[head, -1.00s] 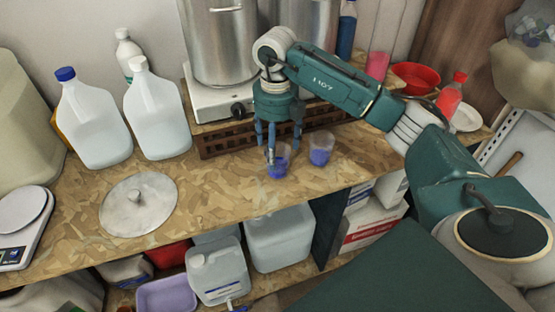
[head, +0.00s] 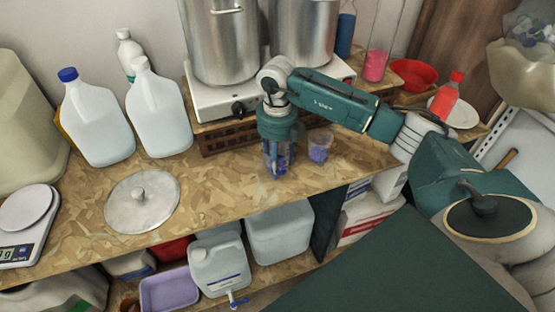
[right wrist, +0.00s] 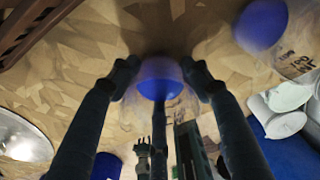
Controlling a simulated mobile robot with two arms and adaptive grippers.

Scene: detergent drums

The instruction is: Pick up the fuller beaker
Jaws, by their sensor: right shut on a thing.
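Two clear beakers with blue liquid stand close together near the front edge of the wooden worktop. My right gripper (head: 277,163) points down over the left beaker (head: 279,173), with its fingers shut around it. In the right wrist view this beaker (right wrist: 160,82) sits between the fingertips, its blue liquid showing. The other beaker (head: 319,150) stands free just to the right; it also shows in the right wrist view (right wrist: 262,25). I cannot tell for sure which holds more. The held beaker appears to be at worktop level. My left gripper is not in view.
A wooden rack (head: 226,136) with hotplates and steel pots (head: 222,45) stands right behind the beakers. A round metal lid (head: 141,203), a scale (head: 27,222) and white jugs (head: 97,122) are to the left. A red bottle (head: 445,98) stands at right.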

